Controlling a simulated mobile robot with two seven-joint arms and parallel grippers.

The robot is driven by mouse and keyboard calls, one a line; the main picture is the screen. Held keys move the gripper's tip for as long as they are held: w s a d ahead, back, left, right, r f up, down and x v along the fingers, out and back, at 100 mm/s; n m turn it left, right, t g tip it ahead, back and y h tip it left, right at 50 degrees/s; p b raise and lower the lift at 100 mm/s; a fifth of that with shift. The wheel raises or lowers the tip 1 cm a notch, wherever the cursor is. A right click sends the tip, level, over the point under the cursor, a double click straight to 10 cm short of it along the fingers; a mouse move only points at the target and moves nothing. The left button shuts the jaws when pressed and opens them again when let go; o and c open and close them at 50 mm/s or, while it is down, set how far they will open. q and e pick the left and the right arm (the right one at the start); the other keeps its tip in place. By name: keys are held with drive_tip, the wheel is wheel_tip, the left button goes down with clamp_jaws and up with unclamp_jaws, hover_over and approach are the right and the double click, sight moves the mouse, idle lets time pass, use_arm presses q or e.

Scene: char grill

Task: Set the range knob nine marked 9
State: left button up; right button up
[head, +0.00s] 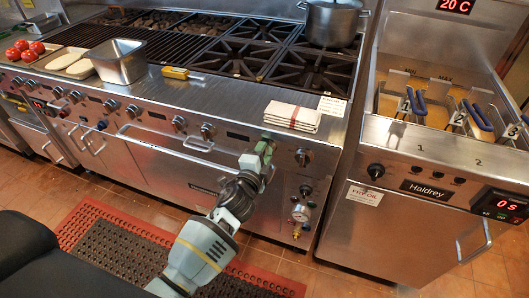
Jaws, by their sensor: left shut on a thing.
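The range (230,95) has a row of dark knobs along its steel front. My left gripper (262,150) reaches up from the bottom and is shut at the front panel on the second knob from the right end, taken as range knob nine. The green-grey fingers hide most of this knob, so its pointer angle cannot be seen. The number marks are too small to read. The rightmost knob (303,157) is free just right of the gripper, and another knob (208,131) is free to its left. My right gripper is not in view.
A folded white cloth (292,116) lies on the ledge above the gripper. A yellow-handled tool (178,73) and a steel pan (118,62) are further left. An oven handle (198,145) and a gauge with valve (300,211) are close by. A fryer (410,185) stands right.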

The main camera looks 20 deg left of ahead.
use_arm(q)
drive_tip(key=o, duration=1)
drive_tip(key=shift+c, duration=0.2)
drive_tip(key=shift+s, duration=0.15)
drive_tip(key=s, duration=0.7)
drive_tip(key=shift+s+a+r+p, duration=0.15)
drive_tip(key=shift+s+r+p, duration=0.1)
drive_tip(key=shift+r+p, duration=0.1)
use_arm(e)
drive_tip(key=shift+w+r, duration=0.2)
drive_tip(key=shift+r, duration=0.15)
use_arm(q)
drive_tip(key=s+f+n+g+p, duration=0.2)
drive_tip(key=s+f+n, duration=0.2)
drive_tip(key=s, duration=0.8)
drive_tip(key=s+a+f+n+g+h+p, duration=0.1)
drive_tip(key=s+f+n+g+p, duration=0.1)
drive_tip(key=s, duration=1.1)
drive_tip(key=s+f+n+g+p, duration=0.2)
drive_tip(key=s+f+n+g, duration=0.2)
drive_tip(key=s, duration=0.9)
wheel_tip(320, 180, down, 3)
drive_tip(key=n, duration=0.4)
drive_tip(key=shift+a, duration=0.35)
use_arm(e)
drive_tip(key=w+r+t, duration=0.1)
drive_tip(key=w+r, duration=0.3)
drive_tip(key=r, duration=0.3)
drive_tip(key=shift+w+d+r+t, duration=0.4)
